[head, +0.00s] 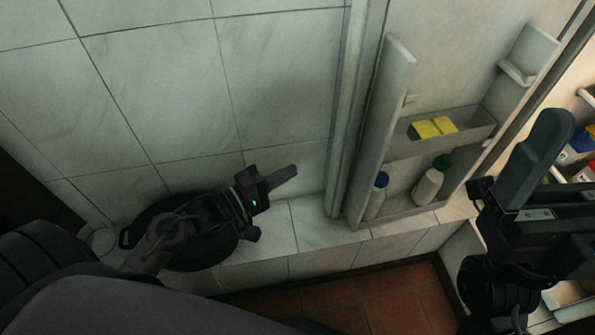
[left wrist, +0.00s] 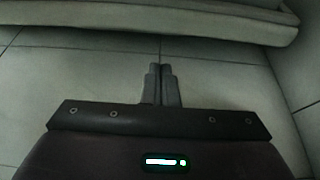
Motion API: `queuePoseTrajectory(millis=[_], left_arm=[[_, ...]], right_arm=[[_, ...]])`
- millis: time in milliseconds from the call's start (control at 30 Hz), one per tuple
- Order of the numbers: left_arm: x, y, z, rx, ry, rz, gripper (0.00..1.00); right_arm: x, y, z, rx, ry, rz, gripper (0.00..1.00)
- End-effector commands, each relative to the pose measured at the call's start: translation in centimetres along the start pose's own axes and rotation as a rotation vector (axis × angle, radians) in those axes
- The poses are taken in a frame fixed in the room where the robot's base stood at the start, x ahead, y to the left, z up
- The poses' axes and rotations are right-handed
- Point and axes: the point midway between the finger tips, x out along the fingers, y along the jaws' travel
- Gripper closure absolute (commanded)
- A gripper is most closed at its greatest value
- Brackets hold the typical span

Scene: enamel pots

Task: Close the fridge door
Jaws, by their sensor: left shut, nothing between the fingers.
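The fridge door (head: 445,65) stands open in the head view, its pale inner face with shelves turned toward me. Its outer edge is left of the shelves. My left gripper (head: 290,172) is shut and empty, left of that edge and apart from it, in front of the tiled wall. In the left wrist view the left fingertips (left wrist: 160,70) are together, with a pale long edge beyond them that may be the door's. My right gripper (head: 548,140) is at the right, in front of the fridge opening; its finger shows side-on, so its opening cannot be told.
The door shelves hold a yellow packet (head: 433,127), a blue-capped bottle (head: 376,197) and a green-capped bottle (head: 430,184). Coloured items (head: 577,150) show inside the fridge at the right edge. A dark pot (head: 200,250) stands on the tiled ledge beneath my left arm.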

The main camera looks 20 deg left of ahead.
Motion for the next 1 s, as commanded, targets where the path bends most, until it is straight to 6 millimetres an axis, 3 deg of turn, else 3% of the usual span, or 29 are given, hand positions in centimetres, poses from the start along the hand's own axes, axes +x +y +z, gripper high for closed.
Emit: queuePoseTrajectory(millis=[100, 300, 500, 1000], left_arm=[[2.0, -0.1, 0.0, 0.002, -0.001, 0.005, 1.00], [5.8, -0.2, 0.0, 0.002, 0.001, 0.005, 1.00], [8.3, -0.1, 0.0, 0.003, 0.002, 0.001, 1.00], [9.0, 0.0, 0.0, 0.002, 0.003, -0.002, 1.00]], right_arm=[[-0.4, -0.1, -0.8, -0.002, 0.058, -0.006, 0.01], [-1.1, -0.1, -0.6, -0.006, 0.068, -0.015, 0.01], [-1.5, -0.2, -0.5, -0.008, 0.079, -0.021, 0.01], [-1.4, -0.2, -0.6, -0.009, 0.084, -0.024, 0.01]])
